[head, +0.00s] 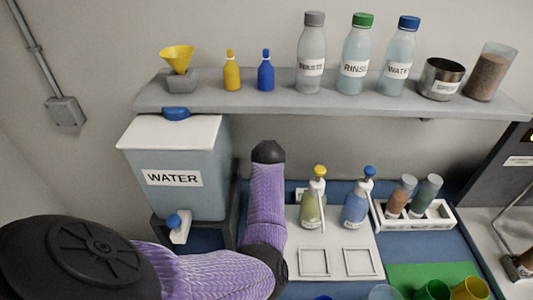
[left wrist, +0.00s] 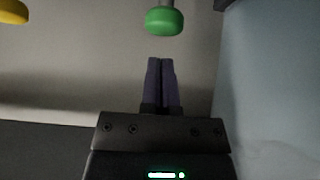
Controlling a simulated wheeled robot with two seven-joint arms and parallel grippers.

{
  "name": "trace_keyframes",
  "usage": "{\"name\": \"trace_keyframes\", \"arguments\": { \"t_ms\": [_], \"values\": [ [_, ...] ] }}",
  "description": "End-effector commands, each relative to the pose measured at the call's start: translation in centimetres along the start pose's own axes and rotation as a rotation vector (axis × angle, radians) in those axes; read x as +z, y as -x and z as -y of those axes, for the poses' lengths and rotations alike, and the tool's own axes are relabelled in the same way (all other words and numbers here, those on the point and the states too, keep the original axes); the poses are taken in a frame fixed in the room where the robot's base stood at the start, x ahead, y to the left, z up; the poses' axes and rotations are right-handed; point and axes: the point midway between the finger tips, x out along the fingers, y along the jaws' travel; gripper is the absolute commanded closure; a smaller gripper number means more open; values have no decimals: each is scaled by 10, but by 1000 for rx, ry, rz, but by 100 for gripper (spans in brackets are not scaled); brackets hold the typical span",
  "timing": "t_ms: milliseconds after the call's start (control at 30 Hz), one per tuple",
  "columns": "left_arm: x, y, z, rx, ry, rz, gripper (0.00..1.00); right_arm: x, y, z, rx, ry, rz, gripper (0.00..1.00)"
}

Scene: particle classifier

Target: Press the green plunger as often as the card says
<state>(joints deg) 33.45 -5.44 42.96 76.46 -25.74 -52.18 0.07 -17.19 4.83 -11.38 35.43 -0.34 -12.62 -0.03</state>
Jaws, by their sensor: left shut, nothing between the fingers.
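The green plunger (left wrist: 164,20) shows at the top of the left wrist view, a rounded green cap on a pale stem. My left gripper (left wrist: 160,62) is shut and empty, its two dark fingers together. Its fingertips appear just below the cap in the picture, with a small gap between them. In the head view my purple left arm reaches over the bench, and neither the green plunger nor the fingers can be made out. A yellow-topped pump bottle (head: 314,198) and a blue-topped pump bottle (head: 358,202) stand right of the arm. No readable card shows.
A WATER tank (head: 174,178) with a blue tap stands left of the arm. A shelf (head: 330,103) with bottles and a funnel runs above. A white rack (head: 415,217) holds two vials at right. Coloured cups (head: 470,289) stand at front right. Two square outlines mark the white board.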

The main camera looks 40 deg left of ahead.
Motion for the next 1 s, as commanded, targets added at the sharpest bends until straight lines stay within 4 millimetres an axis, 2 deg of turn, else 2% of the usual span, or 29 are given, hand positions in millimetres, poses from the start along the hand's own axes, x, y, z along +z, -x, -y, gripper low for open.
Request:
{"name": "trace_keyframes", "arguments": {
  "t_ms": [333,1000],
  "values": [
    [1,-1,0,0,0,0,100,0,-1,0,0,0,0,0],
    [18,-18,0,0,-1,0,100,2,-17,1,-1,0,2,0]
  ]
}}
